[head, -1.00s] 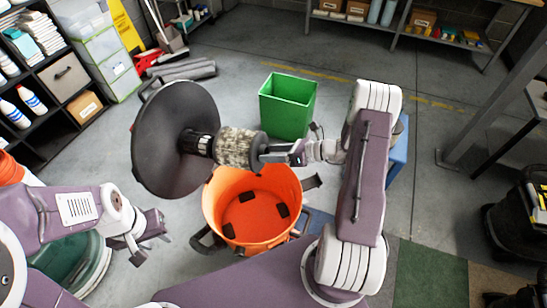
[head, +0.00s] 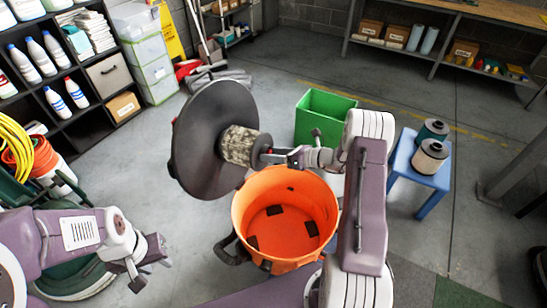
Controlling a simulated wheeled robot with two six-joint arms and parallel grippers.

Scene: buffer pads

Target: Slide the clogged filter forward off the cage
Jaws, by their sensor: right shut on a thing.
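The clogged filter (head: 240,146) is a mottled grey-brown cylinder lying roughly sideways in front of the big dark round lid (head: 205,110). The lid stands tilted on edge above and left of the orange drum (head: 247,215). No part of the cage shows clearly; the filter and lid hide where it sits. My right gripper (head: 274,157) is at the filter's right end, shut on it; the exact contact is small and hard to see. My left gripper (head: 147,268) is open and empty, low at the left, apart from the drum.
A blue stool (head: 405,165) at the right holds a dark, teal-topped filter (head: 432,131) and a pale filter (head: 430,157). A green bin (head: 322,112) stands behind the drum. Shelves with bottles line the left. Grey floor is free behind the stool.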

